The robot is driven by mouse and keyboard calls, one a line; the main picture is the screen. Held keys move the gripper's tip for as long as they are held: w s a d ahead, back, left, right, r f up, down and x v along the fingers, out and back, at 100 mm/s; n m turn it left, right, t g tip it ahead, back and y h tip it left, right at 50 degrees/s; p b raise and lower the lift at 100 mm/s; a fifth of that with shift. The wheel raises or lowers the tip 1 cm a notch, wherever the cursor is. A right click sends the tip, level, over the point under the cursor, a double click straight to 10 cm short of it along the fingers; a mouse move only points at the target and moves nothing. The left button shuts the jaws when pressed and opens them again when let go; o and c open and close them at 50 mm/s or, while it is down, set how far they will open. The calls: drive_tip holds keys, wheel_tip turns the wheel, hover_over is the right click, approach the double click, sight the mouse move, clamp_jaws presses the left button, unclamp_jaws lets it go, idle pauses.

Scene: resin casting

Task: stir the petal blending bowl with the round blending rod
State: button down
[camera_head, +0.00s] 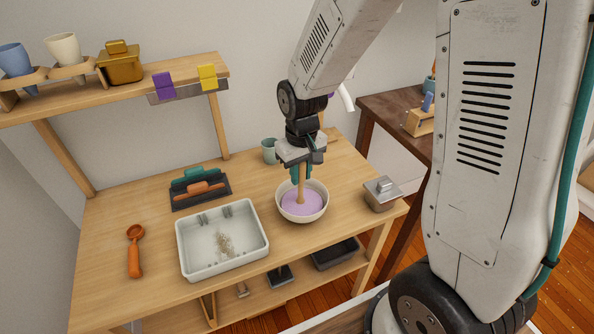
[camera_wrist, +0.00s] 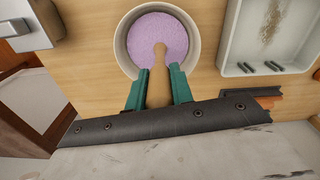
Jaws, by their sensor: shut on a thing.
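The blending bowl (camera_head: 304,213) is cream-coloured and holds a smooth lilac mix. It stands on the wooden workbench, right of the white tray. It also shows at the top of the wrist view (camera_wrist: 124,50). My gripper (camera_head: 300,174) is above the bowl, its teal fingers shut on the pale wooden blending rod (camera_head: 301,192). The rod points down with its lower end in the lilac mix. In the wrist view the rod (camera_wrist: 158,80) runs between the two fingers (camera_wrist: 158,88) into the bowl. The rod's tip is hidden in the mix.
A white tray (camera_head: 187,266) with beige bits lies left of the bowl, and a lidded metal box (camera_head: 381,194) stands close right. A green cup (camera_head: 269,151) is behind. A dark rack (camera_head: 202,192) and an orange scoop (camera_head: 135,255) are farther left. A shelf (camera_head: 130,88) overhangs the back.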

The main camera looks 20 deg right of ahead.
drive_tip(key=shift+d, duration=0.25)
drive_tip(key=shift+r, duration=0.1)
drive_tip(key=shift+r, duration=3.05)
drive_tip(key=shift+r, duration=2)
